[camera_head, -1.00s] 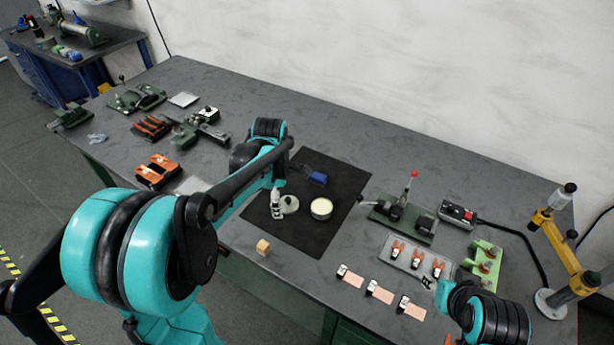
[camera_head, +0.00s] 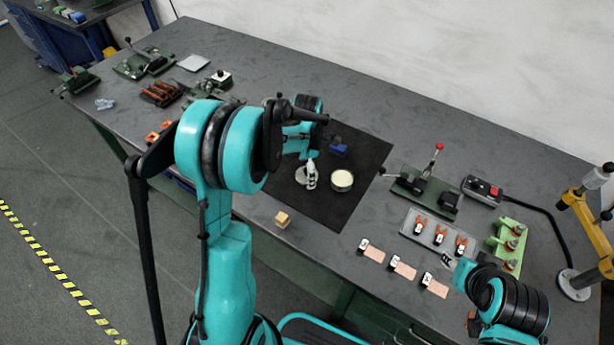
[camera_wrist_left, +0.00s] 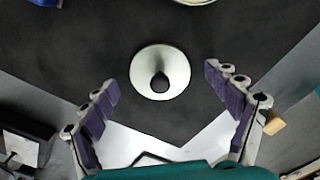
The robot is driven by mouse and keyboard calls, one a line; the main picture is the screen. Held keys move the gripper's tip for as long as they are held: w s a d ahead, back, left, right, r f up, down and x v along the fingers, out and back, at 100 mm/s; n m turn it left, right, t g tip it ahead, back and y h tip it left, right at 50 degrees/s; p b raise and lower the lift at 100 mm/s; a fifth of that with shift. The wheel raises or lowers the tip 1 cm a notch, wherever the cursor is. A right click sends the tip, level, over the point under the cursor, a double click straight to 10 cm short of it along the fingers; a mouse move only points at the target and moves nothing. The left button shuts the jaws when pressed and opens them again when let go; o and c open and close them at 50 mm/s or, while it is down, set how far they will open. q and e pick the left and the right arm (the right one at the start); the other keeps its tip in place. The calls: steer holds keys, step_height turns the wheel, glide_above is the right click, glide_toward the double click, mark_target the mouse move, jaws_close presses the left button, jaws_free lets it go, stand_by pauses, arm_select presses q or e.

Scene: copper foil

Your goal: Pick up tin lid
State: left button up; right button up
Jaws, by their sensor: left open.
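The tin lid (camera_head: 301,176) is a pale round disc on the black mat (camera_head: 333,211). In the left wrist view the lid (camera_wrist_left: 147,60) is a silvery disc with a dark knob, lying between and slightly beyond my fingertips. My left gripper (camera_head: 311,172) is over the lid and partly hides it. In the left wrist view my left gripper (camera_wrist_left: 162,80) is open and empty, with purple pads apart on both sides. The open tin (camera_head: 342,181) with cream-coloured contents stands just right of the lid. My right gripper (camera_head: 448,260) is at the lower right; its jaws are unclear.
A blue item (camera_head: 338,150) lies on the mat behind the tin. A small wooden block (camera_head: 282,219) sits near the bench's front edge. A green fixture (camera_head: 427,190) with a red-knobbed lever and a tray (camera_head: 440,239) of clips stand to the right. Copper pieces (camera_head: 403,270) lie in front.

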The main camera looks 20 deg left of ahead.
arm_select(q)
steer(key=c, duration=1)
steer(key=shift+s, duration=0.1)
steer(key=shift+c, duration=1)
steer(key=shift+r, duration=0.1)
